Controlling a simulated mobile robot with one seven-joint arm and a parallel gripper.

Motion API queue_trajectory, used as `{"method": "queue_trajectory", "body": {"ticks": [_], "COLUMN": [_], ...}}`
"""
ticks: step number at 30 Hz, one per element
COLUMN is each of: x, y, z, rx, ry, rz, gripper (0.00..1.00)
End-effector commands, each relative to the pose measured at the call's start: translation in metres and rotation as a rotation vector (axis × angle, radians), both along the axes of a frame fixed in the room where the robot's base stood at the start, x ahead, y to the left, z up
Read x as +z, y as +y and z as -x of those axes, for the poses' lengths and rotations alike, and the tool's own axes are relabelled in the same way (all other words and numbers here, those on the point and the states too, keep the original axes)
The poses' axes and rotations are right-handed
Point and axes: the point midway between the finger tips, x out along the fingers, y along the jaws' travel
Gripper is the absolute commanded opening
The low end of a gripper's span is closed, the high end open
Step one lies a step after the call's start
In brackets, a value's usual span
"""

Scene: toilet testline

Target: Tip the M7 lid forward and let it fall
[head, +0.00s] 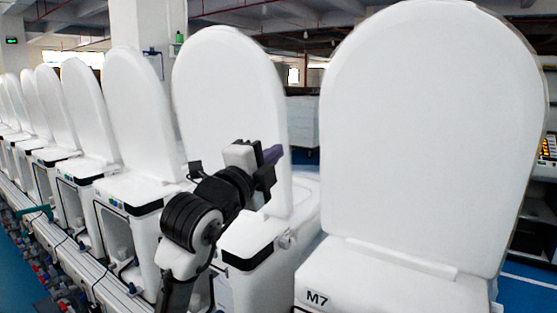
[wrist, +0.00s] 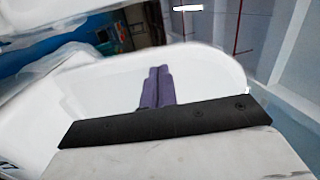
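The M7 toilet stands at the right of the head view, with its "M7" label (head: 317,299) on the front left of the white body. Its lid (head: 430,130) is upright, a large white rounded panel. My gripper (head: 273,154) is left of the M7 lid, apart from it in the picture, in front of the neighbouring toilet's raised lid (head: 225,95). In the wrist view, the purple fingers (wrist: 157,87) lie side by side, shut, with nothing seen between them. A white rounded surface lies behind them; I cannot tell which toilet it belongs to.
A row of white toilets with raised lids (head: 135,105) runs off to the left. Blue floor (head: 530,285) shows at the lower right. Dark shelving (head: 540,215) stands behind M7 at the right. A narrow gap separates M7's lid from the neighbouring lid.

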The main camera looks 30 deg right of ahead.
Motion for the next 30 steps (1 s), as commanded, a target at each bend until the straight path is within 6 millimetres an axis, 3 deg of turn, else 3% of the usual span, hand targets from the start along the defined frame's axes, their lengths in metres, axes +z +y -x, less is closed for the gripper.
{"method": "queue_trajectory", "body": {"ticks": [5,18,30], "x": [-0.008,0.004,0.005], "y": [-0.027,-0.092,-0.106], "z": [0.003,-0.035,-0.044], "rx": [-0.035,-0.034,-0.032], "ry": [-0.007,-0.007,-0.008], "rz": [-0.079,-0.079,-0.076], "gripper": [0.00,0.00,0.00]}}
